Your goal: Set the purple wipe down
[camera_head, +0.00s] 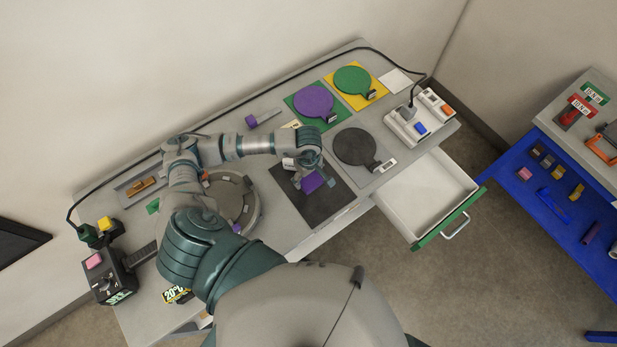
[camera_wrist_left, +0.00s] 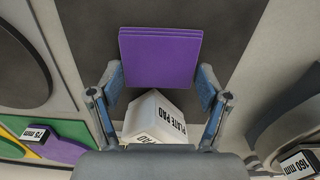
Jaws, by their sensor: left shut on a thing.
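The purple wipe (camera_wrist_left: 160,57) is a flat, square, layered pad. In the left wrist view it sits between the two blue-padded fingers of my left gripper (camera_wrist_left: 160,84), which is shut on it. In the head view the wipe (camera_head: 312,183) shows below my left gripper (camera_head: 314,178), over the dark square pad (camera_head: 310,207) near the table's front edge. The dark pad also shows behind the wipe in the left wrist view (camera_wrist_left: 228,40). I cannot tell whether the wipe touches the pad. My right gripper is not in view.
A white "PLATE PAD" sign (camera_wrist_left: 156,120) stands close by the fingers. Right of the pad lies a dark round plate (camera_head: 354,147); purple (camera_head: 313,100) and green (camera_head: 352,80) plates lie behind. An open drawer (camera_head: 428,197) juts out at right. A grey ring clamp (camera_head: 246,205) is left.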

